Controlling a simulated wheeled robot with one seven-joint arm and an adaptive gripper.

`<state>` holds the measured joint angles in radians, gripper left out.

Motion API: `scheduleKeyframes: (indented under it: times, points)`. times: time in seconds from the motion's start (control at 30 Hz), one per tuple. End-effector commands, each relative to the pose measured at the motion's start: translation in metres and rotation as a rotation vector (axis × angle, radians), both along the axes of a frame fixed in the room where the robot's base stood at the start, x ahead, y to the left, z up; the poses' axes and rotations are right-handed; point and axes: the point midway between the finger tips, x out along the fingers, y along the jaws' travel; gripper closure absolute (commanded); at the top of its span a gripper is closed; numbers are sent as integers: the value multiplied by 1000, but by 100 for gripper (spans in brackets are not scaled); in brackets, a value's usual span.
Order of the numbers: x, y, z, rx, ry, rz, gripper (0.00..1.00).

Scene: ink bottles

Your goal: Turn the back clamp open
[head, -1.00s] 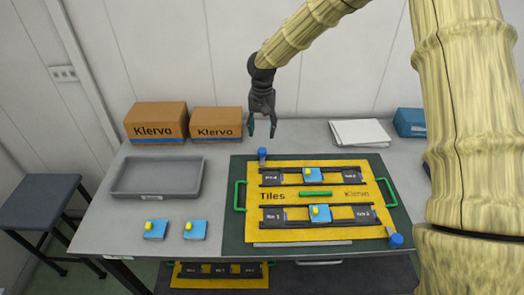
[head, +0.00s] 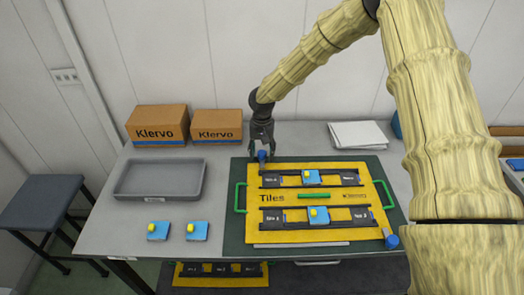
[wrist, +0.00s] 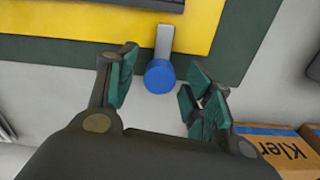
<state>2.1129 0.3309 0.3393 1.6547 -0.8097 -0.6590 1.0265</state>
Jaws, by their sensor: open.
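The back clamp has a blue round knob (wrist: 160,76) and a grey bar (wrist: 164,40) that reaches over the edge of the yellow tile board (head: 249,225). In the head view the back clamp (head: 262,156) stands at the board's back left corner. My gripper (head: 262,150) is above it, pointing down. In the wrist view my gripper (wrist: 158,88) is open, with one finger on each side of the blue knob and a gap to each. Contact with the knob is not visible. A second blue clamp (head: 392,241) is at the board's front right corner.
The board lies on a dark green mat (head: 232,235) and carries tiles and blue blocks with yellow knobs. A grey tray (head: 116,188) and two loose blue blocks are to the left. Two Klervo boxes (head: 157,124) and white papers (head: 357,134) stand behind.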

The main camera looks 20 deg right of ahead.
Motion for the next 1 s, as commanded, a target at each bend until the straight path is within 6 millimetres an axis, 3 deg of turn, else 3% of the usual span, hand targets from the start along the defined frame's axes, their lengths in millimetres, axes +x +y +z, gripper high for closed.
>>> scheduleKeyframes:
  times: [0.2, 0.47, 0.77, 1.0]
  points:
    - [0, 0, 0, 0, 0, 0, 49]
    - [0, 0, 0, 0, 0, -1, 94]
    - [0, 0, 0, -1, 0, 22, 95]
    - [1, -1, 0, -2, 0, 137, 94]
